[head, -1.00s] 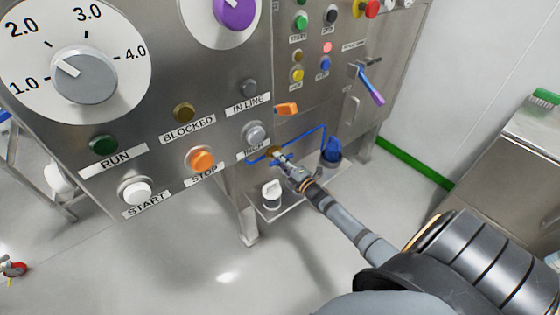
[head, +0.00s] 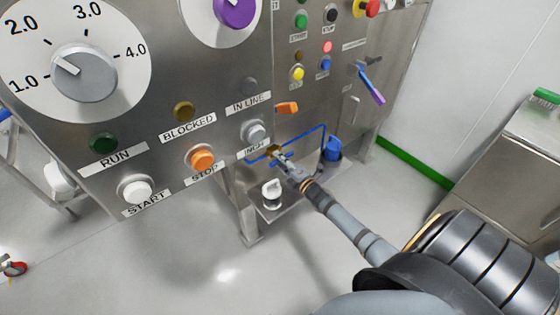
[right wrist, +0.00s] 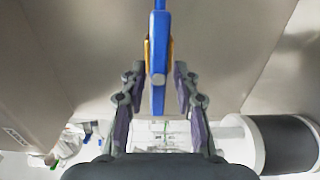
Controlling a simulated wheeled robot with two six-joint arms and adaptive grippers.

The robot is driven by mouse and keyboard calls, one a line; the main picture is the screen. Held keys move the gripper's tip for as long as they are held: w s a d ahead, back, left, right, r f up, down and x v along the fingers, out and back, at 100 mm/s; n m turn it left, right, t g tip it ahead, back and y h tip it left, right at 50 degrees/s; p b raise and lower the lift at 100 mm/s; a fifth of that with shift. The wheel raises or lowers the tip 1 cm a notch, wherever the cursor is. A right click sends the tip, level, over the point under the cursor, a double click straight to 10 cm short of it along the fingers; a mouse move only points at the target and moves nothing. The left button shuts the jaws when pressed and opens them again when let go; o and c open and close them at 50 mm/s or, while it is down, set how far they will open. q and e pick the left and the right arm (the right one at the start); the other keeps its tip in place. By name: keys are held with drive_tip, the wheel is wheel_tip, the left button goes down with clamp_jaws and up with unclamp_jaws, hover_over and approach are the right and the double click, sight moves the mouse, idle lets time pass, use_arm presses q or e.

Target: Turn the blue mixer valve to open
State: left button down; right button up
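The blue mixer valve (head: 274,151) sits low on the steel machine, on a thin blue pipe (head: 310,132). It has a gold body and a blue handle. In the right wrist view the blue handle (right wrist: 158,98) stands upright in the picture, with a grey pivot and the gold body behind it. My right gripper (head: 283,158) is at the valve. In the right wrist view its fingers (right wrist: 158,75) are apart, one on each side of the handle, with gaps visible. In the head view the gripper partly hides the valve. My left gripper is not in view.
Above is the control panel with a large dial (head: 84,72), an orange stop button (head: 201,157) and a purple knob (head: 235,10). A white-topped part (head: 271,188) and a blue part (head: 332,148) stand on the low shelf (head: 300,198). A purple-blue lever (head: 371,86) sticks out at right.

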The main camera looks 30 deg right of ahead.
drive_tip(key=shift+o, duration=0.6)
drive_tip(key=s, duration=1.2)
drive_tip(key=shift+d, duration=0.45)
